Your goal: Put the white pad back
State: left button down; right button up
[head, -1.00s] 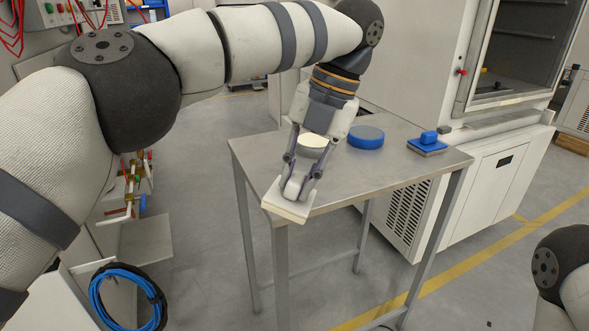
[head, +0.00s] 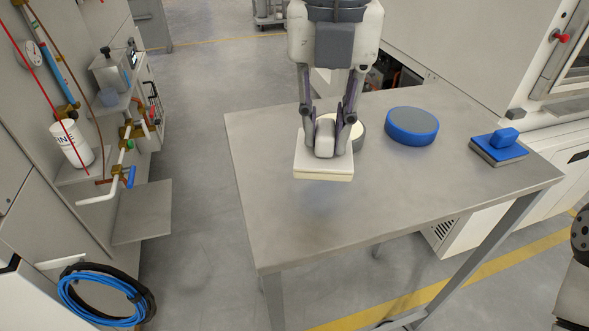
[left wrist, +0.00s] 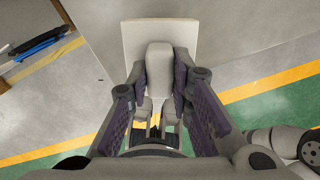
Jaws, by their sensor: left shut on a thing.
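The white pad (head: 322,169) is a square pale slab with a rounded light-grey grip on top. My left gripper (head: 326,132) is shut on that grip, with a finger on either side. The pad is over the left part of the metal table (head: 400,205), looking roughly level; the gap under it is hard to judge. In the left wrist view the pad (left wrist: 133,40) shows beyond the fingers (left wrist: 160,85). A round disc with a white top (head: 357,136) stands on the table just behind the pad, partly hidden by the gripper. My right gripper is out of view.
A blue round disc with a grey top (head: 411,126) stands right of the white-topped one. A grey pad with a blue grip (head: 498,147) lies near the table's right edge. The table's front is bare. Wall shelves with pipes (head: 125,150) stand at left.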

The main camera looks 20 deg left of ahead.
pick_arm(q)
jog(key=a+f, duration=0.2)
jog(key=f, duration=0.1)
jog(key=a+f, duration=0.1)
jog(key=f, duration=0.1)
jog(key=shift+s+a+f+b, duration=0.2)
jog(key=shift+s+a+b, duration=0.1)
jog(key=shift+s+a, duration=0.05)
notch_tip(320, 180, down, 3)
jog(key=shift+a+f+b, duration=0.1)
jog(key=shift+b, duration=0.2)
jog(key=c, duration=1.4)
grip_release()
jog(key=shift+c, duration=0.2)
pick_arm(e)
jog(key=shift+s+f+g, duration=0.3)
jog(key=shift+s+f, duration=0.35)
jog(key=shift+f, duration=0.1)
pick_arm(q)
jog(key=shift+r, duration=0.2)
notch_tip(320, 180, up, 12)
jog(key=p, duration=0.2)
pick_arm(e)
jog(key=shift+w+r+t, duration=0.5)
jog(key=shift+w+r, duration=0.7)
pick_arm(q)
jog(key=shift+f, duration=0.15)
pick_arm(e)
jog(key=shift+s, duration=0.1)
